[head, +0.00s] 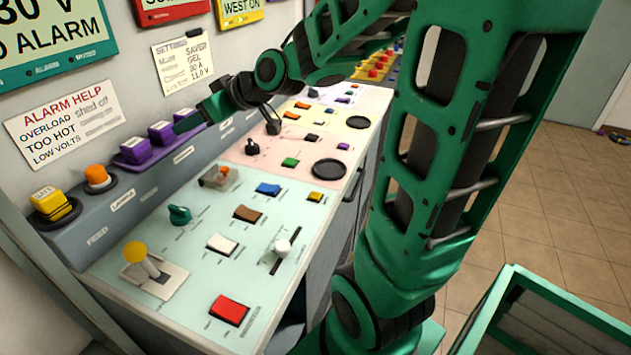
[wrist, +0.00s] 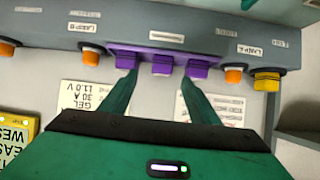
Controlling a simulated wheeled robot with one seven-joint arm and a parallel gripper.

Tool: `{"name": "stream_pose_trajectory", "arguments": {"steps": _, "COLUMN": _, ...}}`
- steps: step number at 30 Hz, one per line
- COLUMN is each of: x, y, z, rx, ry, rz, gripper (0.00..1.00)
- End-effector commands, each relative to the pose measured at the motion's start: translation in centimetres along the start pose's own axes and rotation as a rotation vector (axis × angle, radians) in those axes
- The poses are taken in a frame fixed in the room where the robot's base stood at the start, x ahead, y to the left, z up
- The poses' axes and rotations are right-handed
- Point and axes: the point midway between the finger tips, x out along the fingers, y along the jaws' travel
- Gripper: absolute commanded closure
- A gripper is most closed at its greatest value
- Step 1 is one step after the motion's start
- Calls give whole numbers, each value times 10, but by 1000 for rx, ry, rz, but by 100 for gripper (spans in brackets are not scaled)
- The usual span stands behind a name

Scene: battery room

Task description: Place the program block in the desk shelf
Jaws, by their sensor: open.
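No label that I can read says program block, so I cannot tell for sure which thing it is. A purple holder (head: 128,160) with purple blocks stands on the raised grey ledge (head: 110,205) at the back of the desk. The wrist view shows the purple holder (wrist: 143,56) with three blocks, the middle block (wrist: 162,66) lying between my finger lines.
A yellow block (head: 50,203) and an orange knob (head: 97,177) sit on the ledge left of the holder. The desk top (head: 190,255) carries several switches and levers, including a yellow-knobbed lever (head: 135,252). A green-framed box (head: 545,300) stands at lower right. Floor at right is mostly clear.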

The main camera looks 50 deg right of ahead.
Motion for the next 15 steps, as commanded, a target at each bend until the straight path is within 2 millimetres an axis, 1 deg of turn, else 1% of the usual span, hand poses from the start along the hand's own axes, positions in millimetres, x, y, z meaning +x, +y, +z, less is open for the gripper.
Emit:
{"name": "stream_pose_trajectory", "arguments": {"steps": 2, "x": -12, "y": 6, "z": 26, "rx": 34, "ry": -93, "rz": 30, "gripper": 44}}
{"name": "stream_pose_trajectory", "arguments": {"steps": 3, "x": -22, "y": 11, "z": 46, "rx": 64, "ry": -160, "rz": 53, "gripper": 44}}
{"name": "stream_pose_trajectory", "arguments": {"steps": 5, "x": -41, "y": 19, "z": 78, "rx": 123, "ry": -273, "rz": 97, "gripper": 44}}
{"name": "stream_pose_trajectory", "arguments": {"steps": 6, "x": -57, "y": 23, "z": 102, "rx": 173, "ry": -351, "rz": 132, "gripper": 44}}
{"name": "stream_pose_trajectory", "arguments": {"steps": 8, "x": -84, "y": 28, "z": 136, "rx": 259, "ry": -467, "rz": 187, "gripper": 44}}
{"name": "stream_pose_trajectory", "arguments": {"steps": 9, "x": -104, "y": 30, "z": 157, "rx": 320, "ry": -539, "rz": 225, "gripper": 44}}
{"name": "stream_pose_trajectory", "arguments": {"steps": 11, "x": -135, "y": 29, "z": 186, "rx": 417, "ry": -642, "rz": 280, "gripper": 44}}
{"name": "stream_pose_trajectory", "arguments": {"steps": 12, "x": -155, "y": 27, "z": 204, "rx": 481, "ry": -703, "rz": 317, "gripper": 44}}
{"name": "stream_pose_trajectory", "arguments": {"steps": 15, "x": -198, "y": 18, "z": 238, "rx": 631, "ry": -829, "rz": 393, "gripper": 44}}
